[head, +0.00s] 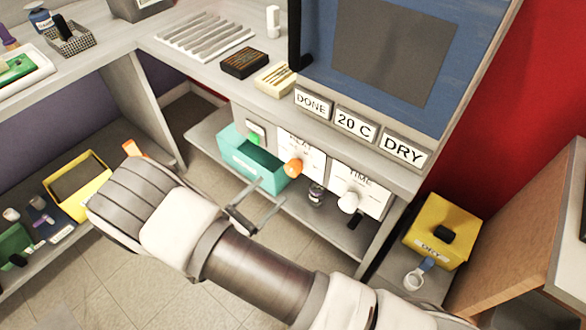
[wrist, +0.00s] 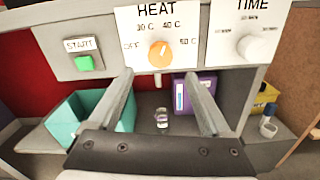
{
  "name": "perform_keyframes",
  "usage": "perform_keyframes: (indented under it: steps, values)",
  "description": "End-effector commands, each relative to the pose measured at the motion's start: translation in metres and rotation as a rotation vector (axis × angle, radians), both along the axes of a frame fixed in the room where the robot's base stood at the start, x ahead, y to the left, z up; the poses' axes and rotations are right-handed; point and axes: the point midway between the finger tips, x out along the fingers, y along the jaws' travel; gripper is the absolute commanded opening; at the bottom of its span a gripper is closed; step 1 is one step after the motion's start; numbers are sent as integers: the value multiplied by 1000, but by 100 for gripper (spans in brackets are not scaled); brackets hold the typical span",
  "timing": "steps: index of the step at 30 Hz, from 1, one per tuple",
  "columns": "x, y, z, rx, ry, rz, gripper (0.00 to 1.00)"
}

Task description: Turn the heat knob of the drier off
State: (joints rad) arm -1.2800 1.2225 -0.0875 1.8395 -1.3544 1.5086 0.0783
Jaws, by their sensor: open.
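The heat knob is an orange dial (wrist: 160,54) on a white plate (wrist: 188,20) marked HEAT, with 30 C, 40 C and 50 C around it and a partly readable mark at left. A light mark on the knob seems to point up and right, but it is too small to be sure. The knob also shows in the head view (head: 293,168). My gripper (wrist: 159,76) is open and empty. Its fingers point at the panel, with the knob in line with the gap between them. It appears to stand short of the knob, not touching it.
A white TIME knob (wrist: 249,46) is right of the heat knob, and a green start button (wrist: 85,63) is left. Below are a teal bin (head: 228,151), a small jar (wrist: 161,118) and a purple box (wrist: 207,86). A yellow DRY box (head: 425,221) stands at right.

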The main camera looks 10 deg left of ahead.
Motion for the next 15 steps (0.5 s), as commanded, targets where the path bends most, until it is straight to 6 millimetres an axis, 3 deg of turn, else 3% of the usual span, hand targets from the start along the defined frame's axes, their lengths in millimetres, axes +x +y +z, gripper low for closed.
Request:
perform_keyframes:
  steps: [9, 15]
  values:
    - [59, -36, -1, 2, 0, -4, 82]
    - [83, -49, 0, 2, -1, -3, 82]
